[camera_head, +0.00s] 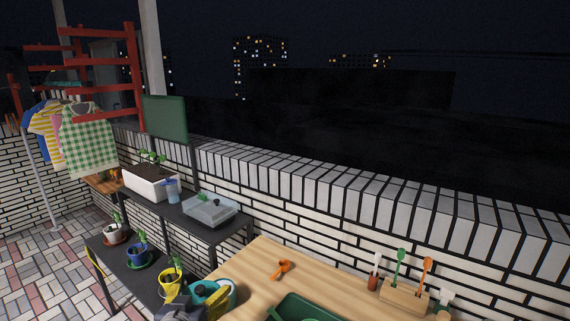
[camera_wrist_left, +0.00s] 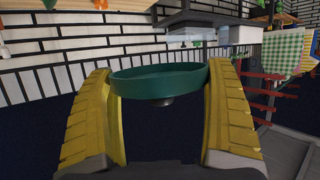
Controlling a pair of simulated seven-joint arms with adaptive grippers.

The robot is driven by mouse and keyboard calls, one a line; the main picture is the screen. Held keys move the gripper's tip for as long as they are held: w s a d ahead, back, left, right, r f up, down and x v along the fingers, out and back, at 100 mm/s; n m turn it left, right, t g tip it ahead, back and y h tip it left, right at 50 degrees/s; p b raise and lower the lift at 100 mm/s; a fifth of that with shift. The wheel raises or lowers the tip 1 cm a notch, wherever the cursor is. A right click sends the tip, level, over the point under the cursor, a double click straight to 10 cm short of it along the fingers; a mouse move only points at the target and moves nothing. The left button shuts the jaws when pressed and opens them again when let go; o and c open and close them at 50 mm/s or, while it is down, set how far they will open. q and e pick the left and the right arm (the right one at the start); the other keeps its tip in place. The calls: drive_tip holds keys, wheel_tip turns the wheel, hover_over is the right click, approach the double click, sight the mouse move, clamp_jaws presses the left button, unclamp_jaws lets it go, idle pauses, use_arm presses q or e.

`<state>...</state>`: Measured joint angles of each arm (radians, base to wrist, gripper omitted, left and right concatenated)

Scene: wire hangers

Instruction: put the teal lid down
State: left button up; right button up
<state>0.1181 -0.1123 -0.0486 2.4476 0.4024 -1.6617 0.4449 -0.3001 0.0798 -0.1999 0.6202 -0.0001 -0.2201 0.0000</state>
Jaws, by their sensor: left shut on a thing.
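The teal lid (camera_head: 222,284) is round and shows at the bottom of the head view, at the left edge of the wooden table (camera_head: 250,258). My left gripper (camera_head: 204,299) is shut on it. In the left wrist view the lid (camera_wrist_left: 160,80) sits between the two yellow fingers (camera_wrist_left: 160,72), with a small dark knob on its lower side in the picture. Its height over the table cannot be told. My right gripper is not in view.
A green tray (camera_head: 305,308) and an orange tool (camera_head: 282,269) are on the table. A wooden holder (camera_head: 404,295) with small tools stands to the right. The table's middle is clear.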

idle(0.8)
use_arm(q)
drive_tip(key=w+r, duration=0.2)
drive_tip(key=r, duration=0.1)
drive_tip(key=shift+w+a+r, duration=0.15)
drive_tip(key=shift+a+r, duration=0.05)
drive_tip(key=w+m+h, duration=0.2)
drive_tip(key=w, duration=1.3)
drive_tip(key=shift+w+a, duration=0.2)
drive_tip(key=shift+w, duration=0.15)
drive_tip(key=shift+f, duration=0.2)
wheel_tip(320, 180, down, 19)
drive_tip(key=shift+f, duration=0.15)
drive_tip(key=shift+f, duration=0.1)
